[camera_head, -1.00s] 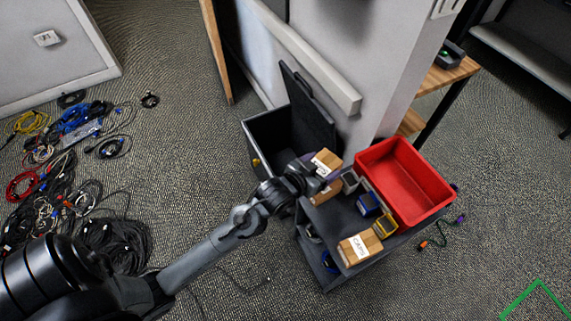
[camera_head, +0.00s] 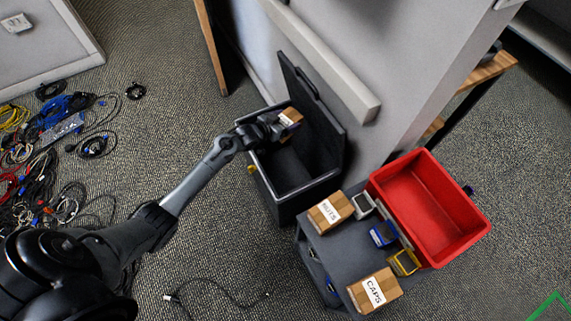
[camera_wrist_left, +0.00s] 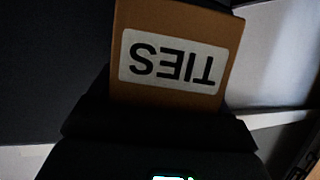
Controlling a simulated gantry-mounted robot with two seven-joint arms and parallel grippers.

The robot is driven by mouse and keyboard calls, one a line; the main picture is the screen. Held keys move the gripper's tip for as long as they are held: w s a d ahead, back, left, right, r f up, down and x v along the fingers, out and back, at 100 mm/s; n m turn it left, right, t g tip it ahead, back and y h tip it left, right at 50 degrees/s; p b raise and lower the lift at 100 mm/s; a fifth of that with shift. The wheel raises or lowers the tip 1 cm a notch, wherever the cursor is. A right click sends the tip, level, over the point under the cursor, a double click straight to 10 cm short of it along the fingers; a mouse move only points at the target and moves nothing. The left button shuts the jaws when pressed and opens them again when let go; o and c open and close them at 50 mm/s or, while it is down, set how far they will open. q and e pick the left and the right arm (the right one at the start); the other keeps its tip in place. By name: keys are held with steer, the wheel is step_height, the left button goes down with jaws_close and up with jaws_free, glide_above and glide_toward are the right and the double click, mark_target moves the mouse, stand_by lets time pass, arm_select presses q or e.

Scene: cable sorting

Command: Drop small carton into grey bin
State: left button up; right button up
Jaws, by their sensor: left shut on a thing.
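My left gripper (camera_head: 276,126) is shut on a small brown carton (camera_head: 290,117) and holds it over the dark grey bin (camera_head: 310,191), near its back. In the left wrist view the carton (camera_wrist_left: 172,55) fills the upper middle, and its white label reads TIES upside down. The bin's lid stands open against the wall side, and the bare interior shows below the carton. The gripper's fingertips are mostly hidden by the carton and the wrist. My right gripper is not in view.
A dark cart (camera_head: 335,250) beside the bin carries a NUTS carton (camera_head: 330,212), a CAPS carton (camera_head: 374,290), a red tub (camera_head: 430,205) and small blue and yellow items. Tangled cables (camera_head: 50,150) cover the floor at left. A wall stands behind the bin.

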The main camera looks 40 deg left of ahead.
arm_select(q)
steer(key=shift+w+a+f, duration=0.2)
steer(key=shift+a+f, duration=0.1)
steer(key=shift+a, duration=0.2)
steer(key=shift+w+a+f, duration=0.15)
steer(key=shift+a+f, duration=0.1)
steer(key=shift+a, duration=0.2)
steer(key=shift+a+f+b, duration=0.15)
steer(key=shift+f+b, duration=0.05)
steer(key=shift+b, duration=0.15)
step_height(320, 180, down, 4)
steer(key=b, duration=0.4)
steer(key=shift+s+f+b, duration=0.1)
steer(key=shift+f+b, duration=0.05)
steer(key=shift+b, duration=0.2)
steer(key=shift+f+b, duration=0.7)
steer(key=shift+b, duration=0.15)
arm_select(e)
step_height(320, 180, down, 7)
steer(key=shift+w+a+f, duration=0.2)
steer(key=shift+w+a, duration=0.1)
arm_select(q)
steer(key=o, duration=1.1)
steer(key=shift+c, duration=0.2)
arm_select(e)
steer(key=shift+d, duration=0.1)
